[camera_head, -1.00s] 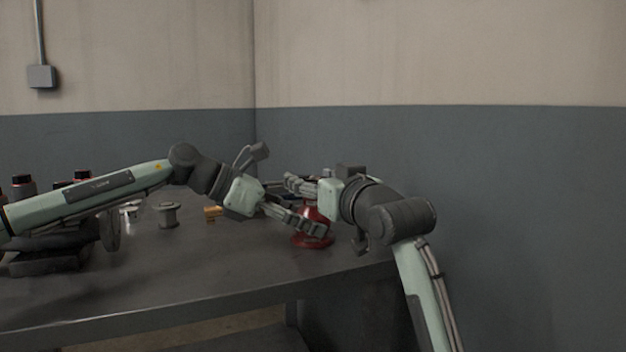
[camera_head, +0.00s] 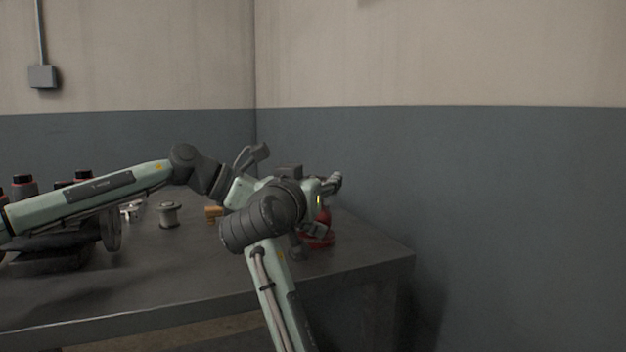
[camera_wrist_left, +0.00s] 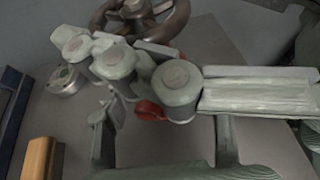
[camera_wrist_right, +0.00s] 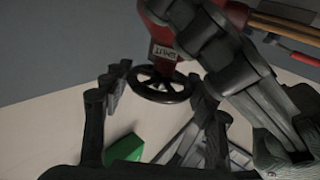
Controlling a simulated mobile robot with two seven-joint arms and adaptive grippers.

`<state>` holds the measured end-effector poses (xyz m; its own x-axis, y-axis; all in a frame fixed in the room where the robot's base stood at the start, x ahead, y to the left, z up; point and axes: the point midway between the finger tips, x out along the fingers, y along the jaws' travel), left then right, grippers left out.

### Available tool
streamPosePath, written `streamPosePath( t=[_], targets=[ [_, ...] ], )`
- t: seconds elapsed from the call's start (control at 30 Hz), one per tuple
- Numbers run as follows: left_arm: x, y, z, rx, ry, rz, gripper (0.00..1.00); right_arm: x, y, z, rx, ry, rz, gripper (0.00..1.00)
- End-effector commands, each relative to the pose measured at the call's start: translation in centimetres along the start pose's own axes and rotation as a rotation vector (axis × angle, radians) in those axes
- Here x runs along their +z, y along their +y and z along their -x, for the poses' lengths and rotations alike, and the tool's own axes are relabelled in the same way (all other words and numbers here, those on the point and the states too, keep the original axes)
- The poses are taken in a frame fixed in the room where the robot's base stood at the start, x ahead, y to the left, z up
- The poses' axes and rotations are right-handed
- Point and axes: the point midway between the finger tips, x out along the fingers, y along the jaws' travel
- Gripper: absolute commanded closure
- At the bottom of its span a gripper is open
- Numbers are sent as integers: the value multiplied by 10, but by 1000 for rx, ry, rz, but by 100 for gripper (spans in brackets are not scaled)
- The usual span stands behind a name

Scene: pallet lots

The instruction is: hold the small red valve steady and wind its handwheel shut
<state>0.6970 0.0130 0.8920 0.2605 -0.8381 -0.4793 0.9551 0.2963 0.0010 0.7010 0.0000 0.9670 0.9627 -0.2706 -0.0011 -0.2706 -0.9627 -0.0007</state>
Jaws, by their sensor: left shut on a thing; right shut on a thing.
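The small red valve (camera_head: 328,228) stands near the table's right end in the head view, partly hidden by my arms. Its dark round handwheel (camera_wrist_right: 160,85) shows in the right wrist view, beside the red body (camera_wrist_right: 162,35) with a pale lettered tag. My left gripper (camera_head: 312,232) is shut on the valve body, low down and largely hidden behind my right arm. In the left wrist view a bit of red (camera_wrist_left: 150,110) shows between its fingers.
A grey spool-like part (camera_head: 168,215) and a brass block (camera_head: 213,214) lie left of the grippers. Several dark bottles with red bands (camera_head: 24,187) stand at the far left. The table's front (camera_head: 150,290) is clear. A wall closes the back and right.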

Motion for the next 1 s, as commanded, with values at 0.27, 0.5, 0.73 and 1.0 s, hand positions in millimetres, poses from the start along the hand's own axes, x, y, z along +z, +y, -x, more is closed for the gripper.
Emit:
streamPosePath(
  t=[0.27,0.5,0.73,1.0],
  targets=[
    [1,-1,0,-3,-1,0,59,4,2,-1,36,-5,3,71],
    [1,-1,0,-3,-1,1,59,4,2,-1,37,-5,4,71],
    [1,-1,0,-3,-1,1,59,3,2,-1,36,-3,3,21],
    [1,-1,0,-2,-1,1,59,1,1,0,33,0,1,20]
  ],
)
